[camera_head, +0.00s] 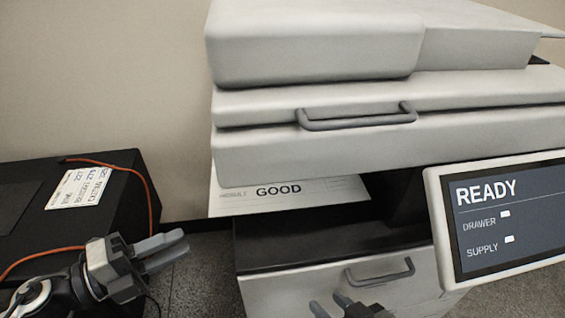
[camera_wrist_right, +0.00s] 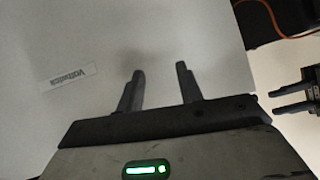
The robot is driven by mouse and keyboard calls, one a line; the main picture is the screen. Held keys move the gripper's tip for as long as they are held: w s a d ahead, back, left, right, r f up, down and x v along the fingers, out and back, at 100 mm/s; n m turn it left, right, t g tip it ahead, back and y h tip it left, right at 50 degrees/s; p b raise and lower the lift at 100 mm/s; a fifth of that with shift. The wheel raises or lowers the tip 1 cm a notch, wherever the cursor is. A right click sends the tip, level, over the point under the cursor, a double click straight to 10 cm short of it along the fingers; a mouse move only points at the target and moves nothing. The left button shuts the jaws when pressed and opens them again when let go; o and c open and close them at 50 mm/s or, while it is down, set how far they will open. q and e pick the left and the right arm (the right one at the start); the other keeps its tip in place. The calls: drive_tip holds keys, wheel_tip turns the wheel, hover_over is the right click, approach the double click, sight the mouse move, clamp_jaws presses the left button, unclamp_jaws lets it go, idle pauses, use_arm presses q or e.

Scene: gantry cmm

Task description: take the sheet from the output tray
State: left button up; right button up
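The white sheet (camera_head: 325,192), printed "GOOD", lies under the upper body of the white machine (camera_head: 300,150), above a dark recess. The dark surface (camera_head: 320,240) below it seems to be the output tray; whether the sheet touches it is unclear. My left gripper (camera_head: 184,241) is left of and below the sheet, apart from it, its two fingers slightly apart and empty. It also shows at the right edge of the right wrist view (camera_wrist_right: 310,92). My right gripper (camera_wrist_right: 160,68) is open and empty before a pale labelled surface; its fingertips also show at the bottom of the head view (camera_head: 328,302).
A screen (camera_head: 510,215) reading "READY" juts out at the right. A grey handle (camera_head: 355,122) crosses the upper front, and another handle (camera_head: 380,277) is on the lower drawer. A black case (camera_head: 110,190) with an orange cable and a paper card (camera_head: 78,188) stands at left.

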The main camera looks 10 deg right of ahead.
sight(247, 228)
use_arm(q)
drive_tip(key=p+x, duration=0.1)
drive_tip(key=x, duration=1.2)
drive_tip(key=shift+d+f+p, duration=0.15)
drive_tip(key=shift+d+p, duration=0.15)
drive_tip(key=shift+p, duration=0.1)
clamp_jaws()
